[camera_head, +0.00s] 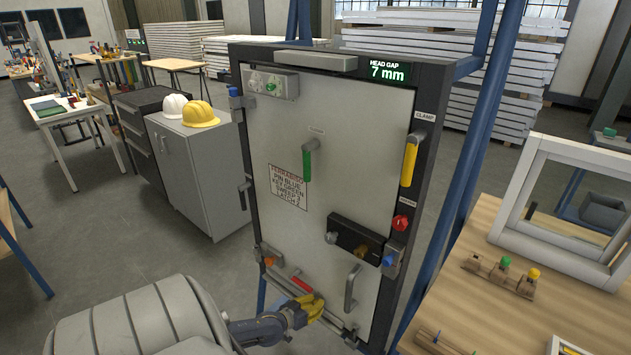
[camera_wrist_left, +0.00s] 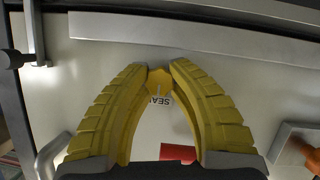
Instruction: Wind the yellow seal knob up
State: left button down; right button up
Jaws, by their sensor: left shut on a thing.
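The yellow seal knob (camera_wrist_left: 159,84) shows in the left wrist view, low on the grey door (camera_head: 355,130), beside a label reading "SEAL". My left gripper (camera_head: 313,305) has yellow fingers and is at the bottom of the door in the head view. In the left wrist view its two fingertips (camera_wrist_left: 160,70) close on the knob from both sides. In the head view the fingers hide the knob, so I cannot tell its turn angle. A display (camera_head: 388,71) at the top right reads "HEAD GAP 7 mm". My right gripper is not in view.
A grey door handle (camera_head: 351,288) stands right of my left gripper, and a red lever (camera_head: 301,284) is just above it. A black block (camera_head: 356,240) with knobs sits higher up. A wooden table (camera_head: 500,300) stands at the right.

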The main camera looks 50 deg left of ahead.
pick_arm(q)
jog(key=c, duration=1.1)
grip_release()
jog(key=shift+s+d+r, duration=0.1)
jog(key=shift+s, duration=0.4)
jog(key=shift+v, duration=5.55)
jog(key=shift+r, duration=0.15)
